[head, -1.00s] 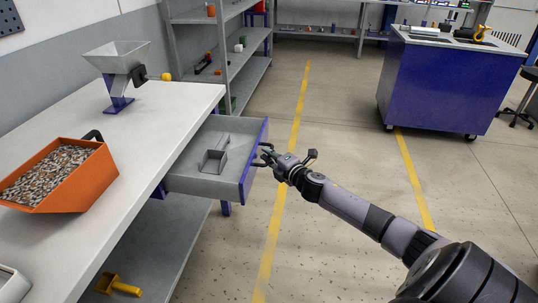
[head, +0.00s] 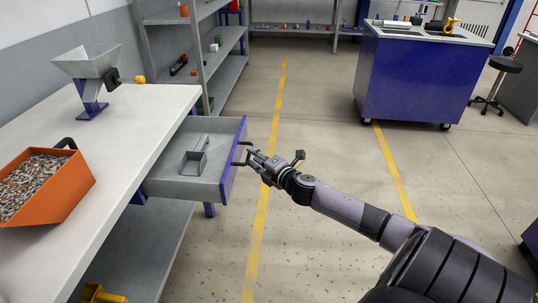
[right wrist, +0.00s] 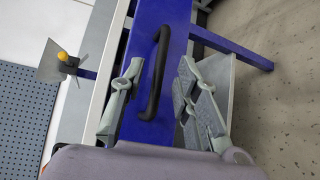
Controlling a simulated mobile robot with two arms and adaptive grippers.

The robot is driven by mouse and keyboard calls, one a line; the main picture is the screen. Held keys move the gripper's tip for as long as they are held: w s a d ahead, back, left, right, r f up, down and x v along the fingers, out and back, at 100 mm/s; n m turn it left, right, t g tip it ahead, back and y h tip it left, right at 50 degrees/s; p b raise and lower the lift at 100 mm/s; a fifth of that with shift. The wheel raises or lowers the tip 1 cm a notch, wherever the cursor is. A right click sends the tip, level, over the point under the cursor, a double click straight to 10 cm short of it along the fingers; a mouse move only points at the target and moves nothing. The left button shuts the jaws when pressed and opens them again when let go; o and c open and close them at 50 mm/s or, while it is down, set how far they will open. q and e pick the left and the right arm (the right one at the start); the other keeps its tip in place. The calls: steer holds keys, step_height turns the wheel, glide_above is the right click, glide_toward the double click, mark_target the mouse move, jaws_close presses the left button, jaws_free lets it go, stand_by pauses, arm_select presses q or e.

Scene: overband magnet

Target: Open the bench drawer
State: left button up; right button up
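The bench drawer (head: 208,188) stands pulled out from under the bench top, showing its grey inside and blue front panel. Its black bar handle (right wrist: 156,75) is on the blue front (right wrist: 175,35) in the right wrist view. My right gripper (head: 250,158) is at the handle, outside the drawer front. In the right wrist view, the fingers of my right gripper (right wrist: 160,92) are spread on either side of the handle, with gaps visible between them and the bar. My left gripper is not in view.
A small grey open box (head: 193,163) lies in the drawer. The bench top (head: 130,150) carries an orange bin of granules (head: 62,195) and a hopper (head: 88,65). A blue cabinet (head: 415,80) stands at back right. The floor (head: 310,115) between is clear.

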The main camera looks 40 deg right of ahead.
steer(key=s+r, duration=0.1)
steer(key=s, duration=0.7)
steer(key=shift+a, duration=0.4)
steer(key=shift+s+r, duration=0.1)
steer(key=s+a+f+m+g+h, duration=0.1)
steer(key=s+a+f+m+g, duration=0.2)
steer(key=f, duration=0.6)
steer(key=s+a+f+m+g, duration=0.15)
steer(key=s+f+m, duration=0.3)
steer(key=f, duration=0.45)
steer(key=s+a+f+m+g+h, duration=0.1)
steer(key=s+f+m+g, duration=0.3)
steer(key=f, duration=0.4)
steer(key=s+a+f+m+g+y, duration=0.2)
steer(key=s+a+f+g, duration=0.1)
steer(key=s+a+f, duration=0.65)
steer(key=s+a+f+m+g+y, duration=0.2)
steer(key=s+a+f+m+g, duration=0.15)
steer(key=s+a, duration=0.6)
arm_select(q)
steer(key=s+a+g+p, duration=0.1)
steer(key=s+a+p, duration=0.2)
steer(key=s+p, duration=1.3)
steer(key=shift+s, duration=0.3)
arm_select(e)
steer(key=s+d, duration=0.1)
steer(key=s, duration=1.2)
steer(key=shift+s+d+f+n+h, duration=0.2)
steer(key=shift+s+f+n+h, duration=0.1)
steer(key=shift+n, duration=0.1)
